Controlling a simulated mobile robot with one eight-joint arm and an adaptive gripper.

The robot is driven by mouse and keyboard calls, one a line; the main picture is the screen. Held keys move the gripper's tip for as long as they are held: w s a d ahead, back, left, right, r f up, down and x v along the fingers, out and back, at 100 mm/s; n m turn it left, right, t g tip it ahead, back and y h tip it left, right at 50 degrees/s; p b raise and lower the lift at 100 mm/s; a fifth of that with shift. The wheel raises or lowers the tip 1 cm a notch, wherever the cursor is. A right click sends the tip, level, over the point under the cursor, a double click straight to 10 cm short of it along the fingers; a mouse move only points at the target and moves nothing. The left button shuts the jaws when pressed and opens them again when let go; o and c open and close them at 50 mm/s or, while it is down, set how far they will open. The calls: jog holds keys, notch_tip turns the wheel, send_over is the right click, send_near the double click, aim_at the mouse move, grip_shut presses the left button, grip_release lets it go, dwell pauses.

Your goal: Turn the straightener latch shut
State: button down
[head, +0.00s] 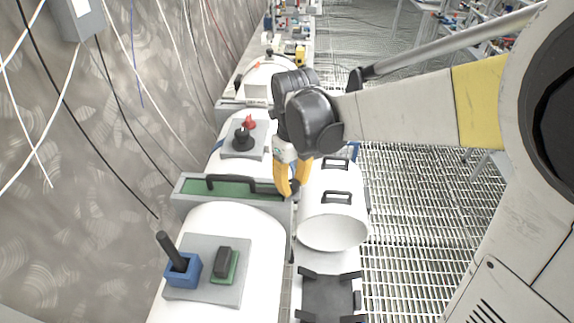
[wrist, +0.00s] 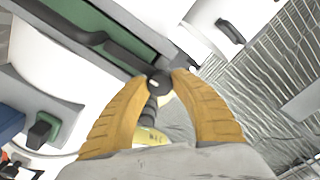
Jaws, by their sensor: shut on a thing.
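My gripper (head: 290,192) has yellow fingers and points down at the right end of a grey frame with a green panel (head: 238,188). A black handle bar runs along the panel. In the wrist view my gripper (wrist: 161,82) is shut on a small dark knob with a round end, which appears to be the straightener latch (wrist: 158,86). The knob sits at the end of the green panel's frame (wrist: 90,22). Its stem runs down between the fingers.
A white cylinder with two black handles (head: 333,214) lies close to the right of my gripper. A blue block with a black lever (head: 182,268) and a green block (head: 224,266) stand at front left. A red and a black knob (head: 243,138) sit behind. Grated floor (head: 410,230) is clear at right.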

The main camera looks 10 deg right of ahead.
jog(key=shift+m, duration=0.3)
jog(key=c, duration=1)
grip_release()
jog(key=shift+c, duration=0.2)
notch_tip(320, 180, up, 12)
